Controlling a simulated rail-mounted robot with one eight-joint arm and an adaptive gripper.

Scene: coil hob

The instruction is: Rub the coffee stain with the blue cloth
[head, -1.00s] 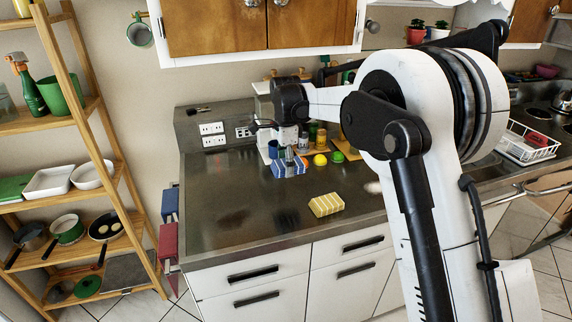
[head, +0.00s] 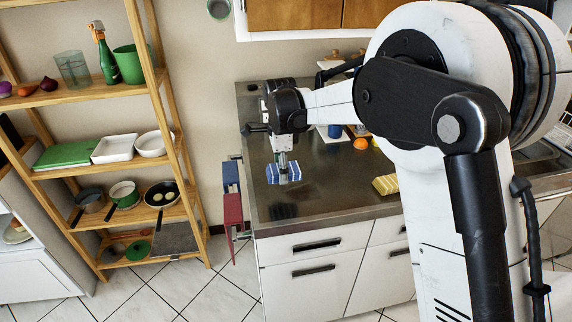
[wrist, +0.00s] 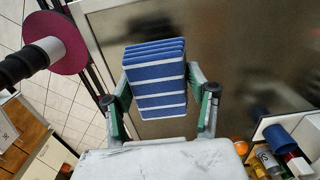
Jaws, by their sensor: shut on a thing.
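The blue cloth (head: 283,174), a folded block with white stripes, is between the fingers of my gripper (head: 283,160), which is shut on it. In the wrist view the cloth (wrist: 155,85) fills the space between both fingers. It is over the left part of the dark counter; whether it touches the surface I cannot tell. A dark, blurry patch (head: 284,210) on the counter in front of the cloth may be the coffee stain; its edges are unclear.
A yellow striped cloth (head: 385,184) lies to the right on the counter (head: 330,195). A blue mug (head: 335,131) and an orange fruit (head: 361,143) stand behind it. Red (head: 233,212) and blue cloths hang off the counter's left end. A wooden shelf (head: 165,110) stands left.

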